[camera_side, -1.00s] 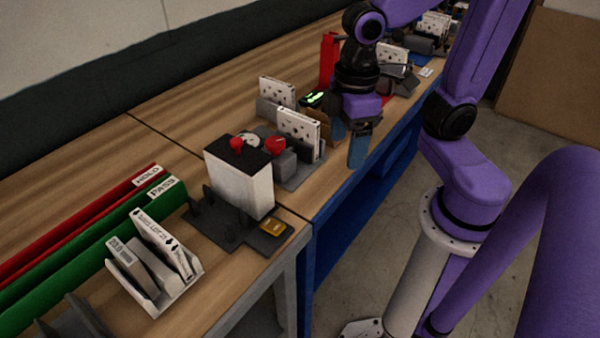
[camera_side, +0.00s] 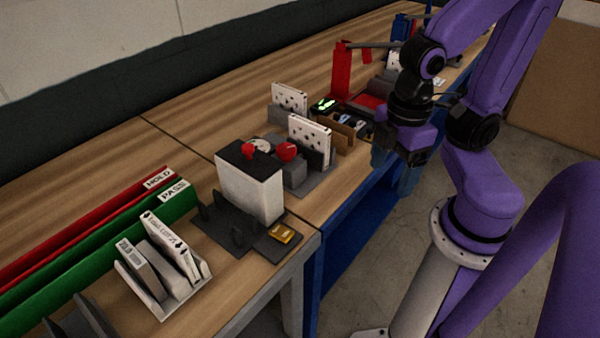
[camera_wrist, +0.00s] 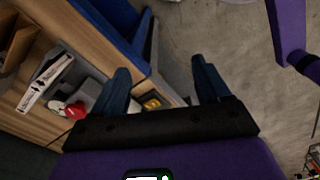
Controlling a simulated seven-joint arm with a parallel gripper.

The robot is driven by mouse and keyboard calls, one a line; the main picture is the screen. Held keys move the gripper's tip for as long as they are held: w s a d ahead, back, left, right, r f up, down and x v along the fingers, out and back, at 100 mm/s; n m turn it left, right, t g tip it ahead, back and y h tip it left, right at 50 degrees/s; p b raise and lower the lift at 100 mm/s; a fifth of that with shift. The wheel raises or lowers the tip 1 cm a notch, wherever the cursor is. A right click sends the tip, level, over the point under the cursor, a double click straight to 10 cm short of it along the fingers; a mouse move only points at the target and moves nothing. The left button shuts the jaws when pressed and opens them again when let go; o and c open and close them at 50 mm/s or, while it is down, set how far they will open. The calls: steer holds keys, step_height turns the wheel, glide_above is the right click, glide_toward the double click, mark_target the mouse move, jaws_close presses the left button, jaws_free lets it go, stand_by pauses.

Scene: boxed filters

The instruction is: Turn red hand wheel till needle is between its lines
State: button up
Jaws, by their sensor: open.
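The red hand wheel (camera_side: 286,151) appears to be the red round part on a grey block, behind the white box with the black top. A pale round dial (camera_side: 262,145) sits beside it; its needle and lines are too small to read. A second red knob (camera_side: 249,149) shows at the black top. In the wrist view, red parts (camera_wrist: 75,110) show at the left, outside my fingers. My gripper (camera_side: 380,158) is open and empty, to the right of the wheel and apart from it, by the bench's front edge. Its two blue fingers (camera_wrist: 163,82) are spread in the wrist view.
White filter boxes (camera_side: 310,140) stand upright beside the wheel. The white box (camera_side: 250,190) stands on the near side. A red post (camera_side: 340,72) rises farther along the bench. Red and green troughs (camera_side: 120,222) lie left. Floor is open in front of the bench.

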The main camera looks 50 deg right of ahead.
step_height(320, 180, up, 10)
steer(key=n+h, duration=0.5)
steer(key=n, duration=0.3)
glide_above(286, 148)
steer(key=s+a, duration=0.2)
steer(key=a, duration=0.5)
steer(key=shift+t, duration=0.4)
steer(key=x, duration=1.7)
steer(key=shift+w+a+f, duration=0.1)
steer(key=shift+w+f, duration=0.15)
steer(key=shift+f, duration=0.05)
steer(key=c, duration=1)
